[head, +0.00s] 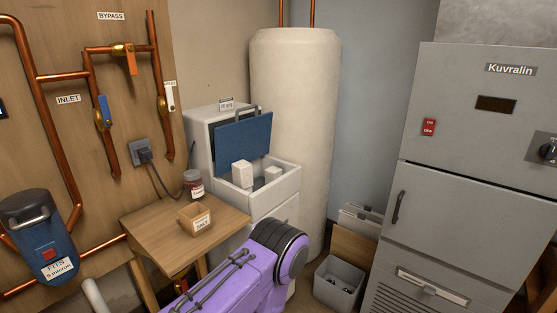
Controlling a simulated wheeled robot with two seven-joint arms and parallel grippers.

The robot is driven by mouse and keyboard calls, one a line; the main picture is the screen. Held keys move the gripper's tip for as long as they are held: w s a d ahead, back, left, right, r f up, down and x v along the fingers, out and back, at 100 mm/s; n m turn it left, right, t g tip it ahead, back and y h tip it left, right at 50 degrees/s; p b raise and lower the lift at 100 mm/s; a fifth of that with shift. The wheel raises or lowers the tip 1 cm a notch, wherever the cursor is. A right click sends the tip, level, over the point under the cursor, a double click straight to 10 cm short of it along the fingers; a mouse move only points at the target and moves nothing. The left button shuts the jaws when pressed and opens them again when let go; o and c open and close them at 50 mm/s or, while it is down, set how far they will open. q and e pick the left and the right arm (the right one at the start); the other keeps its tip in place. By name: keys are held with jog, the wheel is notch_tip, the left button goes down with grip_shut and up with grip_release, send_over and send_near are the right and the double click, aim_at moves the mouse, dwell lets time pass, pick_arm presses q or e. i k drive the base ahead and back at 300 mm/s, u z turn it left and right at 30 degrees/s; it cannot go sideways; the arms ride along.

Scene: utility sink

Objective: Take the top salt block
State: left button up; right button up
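A white salt block (242,174) stands in the open bin of the grey cabinet (288,188), in the middle of the head view. It rises above the bin's front rim. A second, lower white block (273,174) sits to its right, mostly hidden by the rim. The blue lid (243,142) of the cabinet is tilted up behind the blocks. What lies under the taller block is hidden. A purple arm of mine shows at the bottom, in front of the cabinet, but neither gripper is in view.
A wooden table (165,226) left of the cabinet holds a dark jar (193,184) and a small labelled wooden box (195,219). A tall pale tank (297,105) stands behind. A grey bin (339,281) is on the floor beside the grey Kuvralin unit (470,155).

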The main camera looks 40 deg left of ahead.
aim_at(242, 169)
jog(key=i, duration=1.4)
jog(key=u, duration=1.75)
